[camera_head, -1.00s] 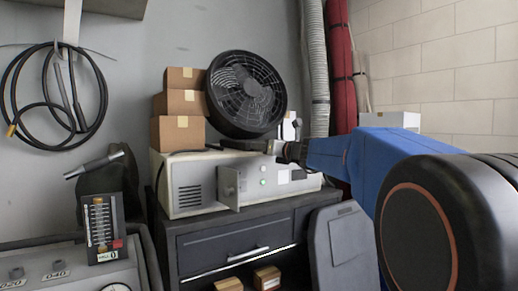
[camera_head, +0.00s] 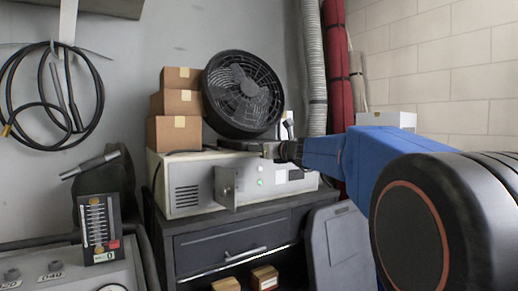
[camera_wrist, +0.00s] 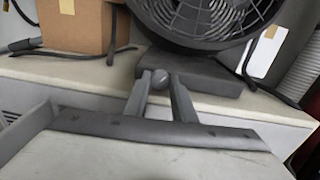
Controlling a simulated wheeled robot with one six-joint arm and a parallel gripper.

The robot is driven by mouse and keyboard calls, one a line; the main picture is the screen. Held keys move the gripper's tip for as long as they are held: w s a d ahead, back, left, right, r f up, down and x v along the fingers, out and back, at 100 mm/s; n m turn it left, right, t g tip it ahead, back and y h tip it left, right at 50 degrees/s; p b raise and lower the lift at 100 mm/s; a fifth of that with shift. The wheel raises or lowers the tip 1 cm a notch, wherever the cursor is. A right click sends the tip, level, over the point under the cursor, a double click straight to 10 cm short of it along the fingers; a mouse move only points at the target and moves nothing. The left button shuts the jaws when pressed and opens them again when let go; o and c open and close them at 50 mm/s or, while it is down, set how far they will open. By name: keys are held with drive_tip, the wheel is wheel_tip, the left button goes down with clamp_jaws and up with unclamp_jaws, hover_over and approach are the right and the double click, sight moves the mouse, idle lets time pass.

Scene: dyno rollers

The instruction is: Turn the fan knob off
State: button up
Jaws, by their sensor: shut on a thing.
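The black fan (camera_head: 242,93) stands on top of a light grey box-shaped unit, tilted back a little. Its flat base also shows in the wrist view (camera_wrist: 205,80). The fan knob (camera_wrist: 159,79) is a small round grey knob at the front of that base. My gripper (camera_wrist: 160,82) has one finger on each side of the knob and is shut on it. In the head view my gripper (camera_head: 268,150) reaches in from the right at the fan base. The knob is hidden there, and its turn position cannot be told.
Several cardboard boxes (camera_head: 177,103) are stacked left of the fan. The grey unit (camera_head: 185,192) has an open small door (camera_head: 226,187) at its front. Dark cables lie on its top. A silver hose (camera_head: 313,70) and a red roll (camera_head: 336,70) stand to the right.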

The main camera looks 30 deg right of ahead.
drive_tip(key=shift+n, duration=0.3)
drive_tip(key=o, duration=0.8)
drive_tip(key=s, duration=1.1)
drive_tip(key=s+d, duration=0.1)
drive_tip(key=s, duration=0.5)
drive_tip(key=shift+s+d+r, duration=0.1)
drive_tip(key=shift+s, duration=0.1)
